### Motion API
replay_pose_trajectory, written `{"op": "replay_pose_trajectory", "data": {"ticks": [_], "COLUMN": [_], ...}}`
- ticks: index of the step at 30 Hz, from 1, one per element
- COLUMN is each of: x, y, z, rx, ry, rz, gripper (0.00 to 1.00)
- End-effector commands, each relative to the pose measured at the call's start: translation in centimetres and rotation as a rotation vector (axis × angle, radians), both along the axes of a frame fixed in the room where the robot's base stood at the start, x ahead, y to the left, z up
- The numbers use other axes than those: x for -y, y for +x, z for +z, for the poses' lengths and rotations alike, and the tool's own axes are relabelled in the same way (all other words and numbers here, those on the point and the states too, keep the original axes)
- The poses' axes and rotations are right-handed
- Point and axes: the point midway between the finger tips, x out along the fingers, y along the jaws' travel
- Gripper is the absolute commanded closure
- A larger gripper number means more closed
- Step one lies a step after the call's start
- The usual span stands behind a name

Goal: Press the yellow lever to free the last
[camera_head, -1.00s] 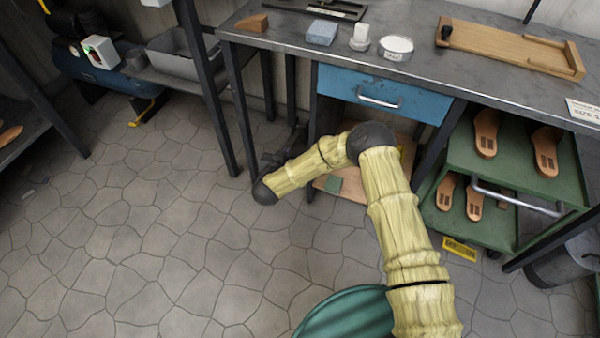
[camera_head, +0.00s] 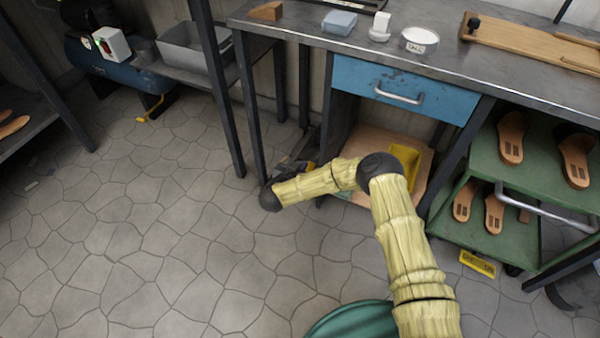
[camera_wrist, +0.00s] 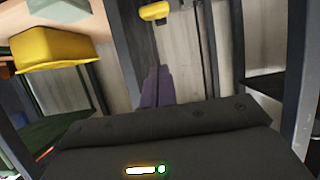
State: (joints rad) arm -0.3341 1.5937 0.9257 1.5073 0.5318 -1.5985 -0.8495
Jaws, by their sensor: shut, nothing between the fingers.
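A small yellow piece, which may be the yellow lever (camera_wrist: 155,11), shows at the top of the wrist view, ahead of my gripper (camera_wrist: 156,82) and apart from it. My gripper's dark fingers are together and empty. In the head view a small yellow patch (camera_head: 309,167) shows beside the dark wrist end of my arm, low by the bench legs; I cannot tell if it is the same piece. My fingertips are not clear there. I cannot make out a last held by the lever.
A yellow bin (camera_head: 406,160) stands on the low wooden shelf (camera_head: 372,143), below the blue drawer (camera_head: 405,88); it also shows in the wrist view (camera_wrist: 62,48). Dark bench legs stand close to my arm. A green rack (camera_head: 485,170) with sandals is at right. The stone floor at left is clear.

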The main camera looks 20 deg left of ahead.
Motion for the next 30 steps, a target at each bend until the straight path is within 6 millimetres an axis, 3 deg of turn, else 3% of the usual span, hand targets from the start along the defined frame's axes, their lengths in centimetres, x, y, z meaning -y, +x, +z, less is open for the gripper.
{"op": "replay_pose_trajectory", "data": {"ticks": [1,12,21,30], "x": [0.1,0.7,0.6,0.6], "y": [0.8,6.2,5.4,5.3], "z": [-0.9,-3.0,-6.1,-6.3], "rx": [-0.001,0.001,-0.001,0.000], "ry": [0.001,0.002,-0.001,0.001], "rz": [-0.003,-0.005,-0.002,-0.001], "gripper": [1.00,1.00,1.00,1.00]}}
